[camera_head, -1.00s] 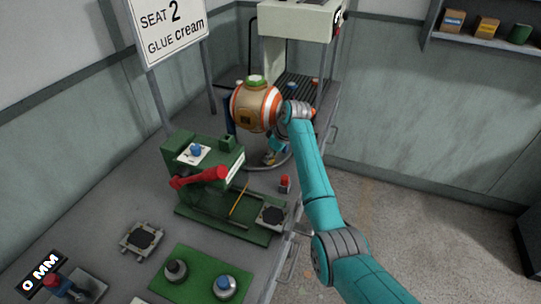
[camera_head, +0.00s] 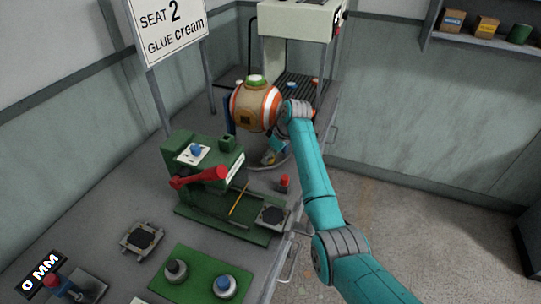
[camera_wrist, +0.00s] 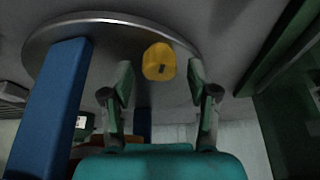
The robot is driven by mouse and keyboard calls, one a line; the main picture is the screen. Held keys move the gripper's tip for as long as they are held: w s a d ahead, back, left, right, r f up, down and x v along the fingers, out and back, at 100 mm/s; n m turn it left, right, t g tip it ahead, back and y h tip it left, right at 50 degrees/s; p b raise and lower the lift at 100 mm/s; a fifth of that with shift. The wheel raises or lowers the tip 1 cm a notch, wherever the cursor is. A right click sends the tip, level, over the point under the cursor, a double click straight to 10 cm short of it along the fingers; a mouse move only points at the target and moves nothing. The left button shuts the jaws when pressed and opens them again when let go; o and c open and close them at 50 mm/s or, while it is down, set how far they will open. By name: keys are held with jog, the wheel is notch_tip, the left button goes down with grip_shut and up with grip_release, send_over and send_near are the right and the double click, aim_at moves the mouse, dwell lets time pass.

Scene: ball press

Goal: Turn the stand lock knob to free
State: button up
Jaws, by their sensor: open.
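The yellow knob (camera_wrist: 159,61), which I take to be the stand lock knob, shows in the wrist view against the round metal plate (camera_wrist: 60,34) of the stand. It has a small dark mark on its face. My gripper (camera_wrist: 160,72) is open, one finger on each side of the knob in the picture; I cannot tell whether either touches it. In the head view my gripper (camera_head: 272,152) is low beside the stand, below the orange-and-white striped ball (camera_head: 255,106). The knob is hard to make out there.
Blue stand posts (camera_wrist: 50,105) rise close to my gripper on the left in the wrist view. The green press with a red lever (camera_head: 198,178) stands left and nearer on the bench. A red-topped piece (camera_head: 284,184) stands close by. Open floor lies right.

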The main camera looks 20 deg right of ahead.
jog(key=v, duration=1.1)
jog(key=shift+r, duration=0.3)
jog(key=shift+s+d+f, duration=0.1)
jog(key=shift+d, duration=0.1)
notch_tip(320, 180, down, 4)
jog(key=s+d+t+y, duration=0.2)
jog(key=t+y, duration=0.1)
jog(key=x, duration=1)
jog(key=shift+a+f, duration=0.1)
jog(key=shift+f, duration=0.05)
jog(key=shift+c, duration=0.3)
grip_shut()
